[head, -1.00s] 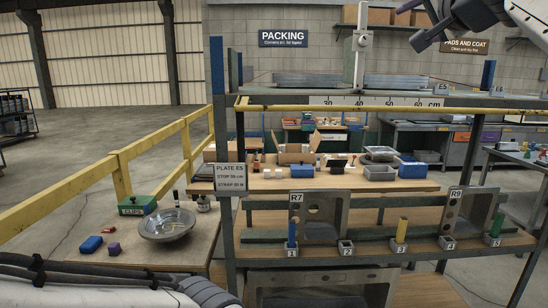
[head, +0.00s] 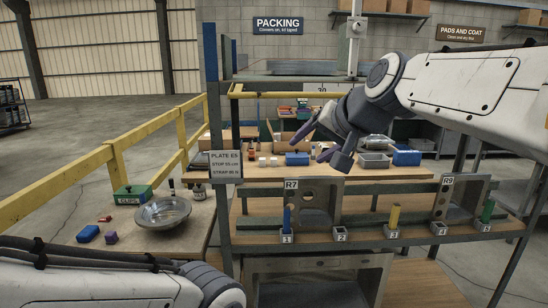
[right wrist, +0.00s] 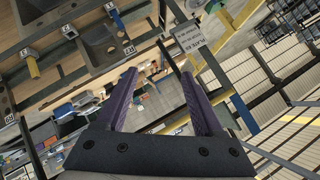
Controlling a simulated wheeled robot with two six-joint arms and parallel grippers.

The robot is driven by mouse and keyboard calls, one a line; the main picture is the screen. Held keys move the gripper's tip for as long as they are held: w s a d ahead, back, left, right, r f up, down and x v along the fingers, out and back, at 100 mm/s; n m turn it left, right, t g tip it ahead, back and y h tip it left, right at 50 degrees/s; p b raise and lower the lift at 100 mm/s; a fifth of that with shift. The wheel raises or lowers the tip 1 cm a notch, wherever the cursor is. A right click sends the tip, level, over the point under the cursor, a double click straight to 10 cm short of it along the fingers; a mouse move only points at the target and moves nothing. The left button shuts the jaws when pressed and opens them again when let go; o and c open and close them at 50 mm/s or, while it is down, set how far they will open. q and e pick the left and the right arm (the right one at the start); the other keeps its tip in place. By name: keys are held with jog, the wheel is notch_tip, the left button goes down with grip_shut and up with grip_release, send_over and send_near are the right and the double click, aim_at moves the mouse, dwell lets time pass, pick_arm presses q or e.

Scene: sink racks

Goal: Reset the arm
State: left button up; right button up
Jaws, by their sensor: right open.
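My right gripper (head: 312,150) hangs in the air in front of the rack in the head view, with its arm reaching in from the right. In the right wrist view its two purple fingers (right wrist: 158,78) are apart with nothing between them. The wrist view is strongly rolled, with the rack at upper left and the hall wall at right. My left arm (head: 110,280) lies along the lower left of the head view. Its gripper is outside the frame.
The rack shelf (head: 262,226) holds sink plate R7 (head: 333,197), plate R9 (head: 457,203) and several small numbered holders with coloured pegs. A side table at left carries a metal bowl (head: 163,211), a green clips box (head: 132,195) and a blue block (head: 88,234). A yellow rail (head: 60,195) runs beside it.

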jog(key=s+a+f+n+g, duration=0.3)
jog(key=s+f, duration=0.4)
jog(key=f, duration=0.1)
jog(key=s+a+f+n+g, duration=0.2)
jog(key=s+a+f, duration=0.1)
jog(key=s+f, duration=0.35)
jog(key=s+d+f+n+g+h, duration=0.3)
jog(key=s+f+n+g, duration=0.1)
jog(key=s+f, duration=0.9)
jog(key=s+n, duration=0.1)
jog(key=s, duration=0.3)
jog(key=shift+d+f+n+g+h, duration=0.2)
jog(key=shift+f+n+g+h, duration=0.1)
jog(key=shift+f+n+g, duration=0.1)
